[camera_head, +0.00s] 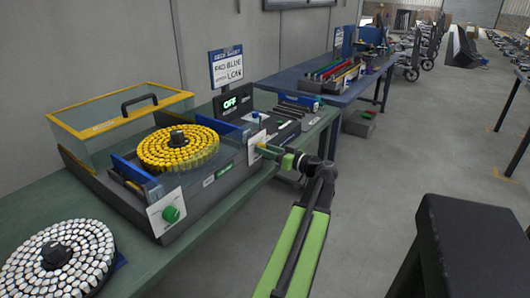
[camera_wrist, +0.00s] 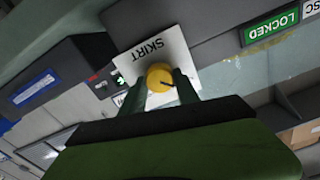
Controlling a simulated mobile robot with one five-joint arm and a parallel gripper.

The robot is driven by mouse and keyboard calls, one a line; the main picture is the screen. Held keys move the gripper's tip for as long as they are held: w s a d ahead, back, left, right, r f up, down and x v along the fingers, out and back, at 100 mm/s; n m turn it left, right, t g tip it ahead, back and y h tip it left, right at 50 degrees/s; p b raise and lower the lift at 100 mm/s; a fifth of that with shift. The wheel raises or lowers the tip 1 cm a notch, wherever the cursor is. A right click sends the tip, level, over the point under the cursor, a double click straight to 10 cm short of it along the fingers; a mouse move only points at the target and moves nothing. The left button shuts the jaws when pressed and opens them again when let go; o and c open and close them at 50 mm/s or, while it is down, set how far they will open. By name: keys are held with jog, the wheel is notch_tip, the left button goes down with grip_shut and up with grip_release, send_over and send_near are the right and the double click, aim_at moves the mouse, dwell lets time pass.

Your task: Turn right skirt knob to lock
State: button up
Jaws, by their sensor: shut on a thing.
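The right skirt knob (camera_wrist: 159,78) is yellow with a dark pointer line, on a white plate (camera_wrist: 152,52) marked SKIRT in the wrist view. My gripper (camera_wrist: 160,86) has one finger on each side of the knob and is shut on it. In the head view my gripper (camera_head: 272,152) reaches the white plate (camera_head: 256,141) at the right of the machine's front; the knob is mostly hidden there. A green LOCKED label (camera_wrist: 270,27) shows near the skirt plate.
The machine holds a round tray of yellow-capped vials (camera_head: 178,148) beside a yellow-framed clear cover (camera_head: 120,120). A display (camera_head: 231,103) reads OFF. A disc of white-capped vials (camera_head: 60,262) lies at lower left. A black block (camera_head: 470,235) stands at right; floor between is clear.

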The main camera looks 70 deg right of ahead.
jog(key=shift+c, duration=1.2)
jog(key=shift+a+f, duration=0.1)
jog(key=shift+a, duration=0.4)
grip_shut()
jog(key=m, duration=1.1)
jog(key=d+m, duration=0.1)
jog(key=m, duration=0.5)
jog(key=shift+d+m, duration=0.1)
jog(key=shift+m, duration=0.2)
jog(key=o, duration=1.3)
grip_release()
jog(key=shift+c, duration=0.2)
